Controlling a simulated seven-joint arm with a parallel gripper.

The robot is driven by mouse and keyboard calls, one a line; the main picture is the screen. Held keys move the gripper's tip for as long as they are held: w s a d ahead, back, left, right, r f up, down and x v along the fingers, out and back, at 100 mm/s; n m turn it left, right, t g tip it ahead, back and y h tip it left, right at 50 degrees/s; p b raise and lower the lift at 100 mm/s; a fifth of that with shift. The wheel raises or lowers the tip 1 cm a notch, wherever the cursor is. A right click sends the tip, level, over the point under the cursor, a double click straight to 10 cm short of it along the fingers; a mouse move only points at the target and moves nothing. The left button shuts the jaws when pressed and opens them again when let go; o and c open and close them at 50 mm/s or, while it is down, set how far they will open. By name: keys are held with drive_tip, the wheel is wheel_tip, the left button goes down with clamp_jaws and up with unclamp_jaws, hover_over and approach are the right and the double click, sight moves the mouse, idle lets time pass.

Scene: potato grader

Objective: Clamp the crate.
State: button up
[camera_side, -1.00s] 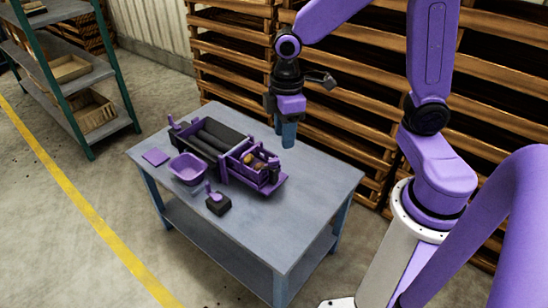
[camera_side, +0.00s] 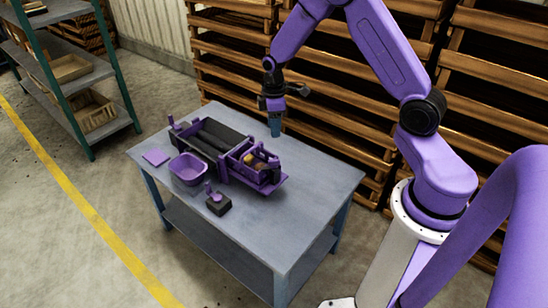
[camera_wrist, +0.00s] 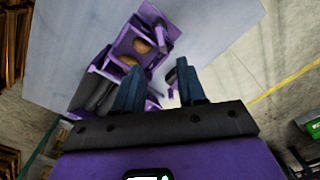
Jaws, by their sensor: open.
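The purple crate (camera_side: 240,170) stands at the right end of the grader (camera_side: 205,140) on the grey table. Brownish potatoes (camera_side: 256,161) lie in it. In the wrist view the crate (camera_wrist: 121,46) shows at the upper middle, with potatoes in it. Small purple upright parts stand at its end, but I cannot tell which one is the clamp. My gripper (camera_side: 275,128) is above the table, behind and a little right of the crate, apart from it. Its two dark fingers (camera_wrist: 158,85) are spread and nothing is between them.
A purple bowl (camera_side: 188,168), a flat purple pad (camera_side: 155,157) and a dark block with a purple handle (camera_side: 218,203) lie on the table (camera_side: 290,215). The table's right part is clear. Wooden racks (camera_side: 350,90) stand close behind.

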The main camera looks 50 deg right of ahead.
sight(274, 160)
wheel_tip(274, 160, down, 13)
drive_tip(key=shift+f, duration=0.15)
idle(0.4)
drive_tip(key=shift+c, duration=0.3)
clamp_jaws()
